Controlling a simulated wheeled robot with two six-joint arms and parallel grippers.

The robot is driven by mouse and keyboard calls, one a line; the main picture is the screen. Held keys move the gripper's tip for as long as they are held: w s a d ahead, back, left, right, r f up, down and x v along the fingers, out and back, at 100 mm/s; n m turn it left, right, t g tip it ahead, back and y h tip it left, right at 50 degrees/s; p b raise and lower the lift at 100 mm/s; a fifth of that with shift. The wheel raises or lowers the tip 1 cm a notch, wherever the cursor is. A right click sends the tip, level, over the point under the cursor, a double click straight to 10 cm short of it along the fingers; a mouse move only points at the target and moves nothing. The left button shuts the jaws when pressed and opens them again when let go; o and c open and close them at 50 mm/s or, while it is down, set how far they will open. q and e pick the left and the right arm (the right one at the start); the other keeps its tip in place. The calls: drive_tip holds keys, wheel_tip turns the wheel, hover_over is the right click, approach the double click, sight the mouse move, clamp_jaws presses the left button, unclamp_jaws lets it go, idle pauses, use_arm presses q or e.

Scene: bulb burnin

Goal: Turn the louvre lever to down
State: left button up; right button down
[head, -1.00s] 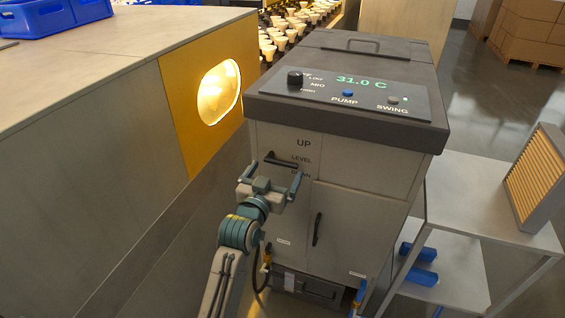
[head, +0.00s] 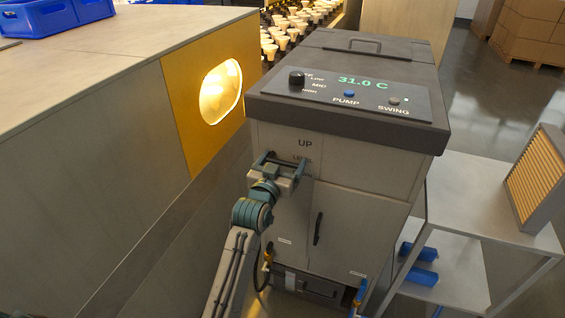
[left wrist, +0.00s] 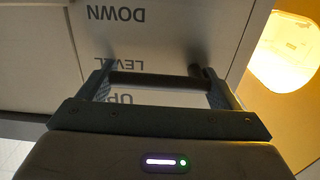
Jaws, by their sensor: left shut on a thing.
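The louvre lever (left wrist: 155,81) is a dark bar. In the left wrist view, which shows the labels upside down, it lies roughly horizontal beside the LEVEL label, with its pivot end at the right. My left gripper (head: 282,163) is at the upper left of the cooler's front, over the lever. In the left wrist view, the gripper's (left wrist: 160,85) two fingers stand at either end of the bar, shut on it. The gripper hides most of the lever in the head view. The UP label (head: 305,143) shows above the gripper. My right gripper is not in view.
The grey cooler unit (head: 370,160) has a top panel reading 31.0 C, with a dark knob (head: 296,78) and buttons. A bench with a lit yellow window (head: 220,92) stands close on the left. A side table (head: 470,205) with a slatted filter (head: 537,180) stands right.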

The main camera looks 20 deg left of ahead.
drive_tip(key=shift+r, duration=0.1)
use_arm(q)
drive_tip(key=m+p, duration=0.1)
drive_tip(key=f+m, duration=0.1)
drive_tip(key=m, duration=0.1)
drive_tip(key=shift+m+p, duration=0.3)
drive_tip(key=shift+p, duration=0.1)
drive_tip(key=shift+a+f+m, duration=0.2)
drive_tip(key=shift+f+m, duration=0.25)
drive_tip(key=shift+m, duration=0.65)
drive_tip(key=shift+a+f+m+p, duration=0.2)
drive_tip(key=shift+f+m+p, duration=0.15)
drive_tip(key=shift+m, duration=0.75)
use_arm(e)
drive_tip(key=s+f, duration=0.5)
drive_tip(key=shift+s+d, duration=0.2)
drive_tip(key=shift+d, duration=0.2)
use_arm(q)
drive_tip(key=o, duration=1.2)
drive_tip(key=shift+o, duration=0.2)
drive_tip(key=s+b, duration=0.1)
drive_tip(key=s, duration=0.9)
drive_tip(key=shift+s+a, duration=0.2)
drive_tip(key=shift+s, duration=0.2)
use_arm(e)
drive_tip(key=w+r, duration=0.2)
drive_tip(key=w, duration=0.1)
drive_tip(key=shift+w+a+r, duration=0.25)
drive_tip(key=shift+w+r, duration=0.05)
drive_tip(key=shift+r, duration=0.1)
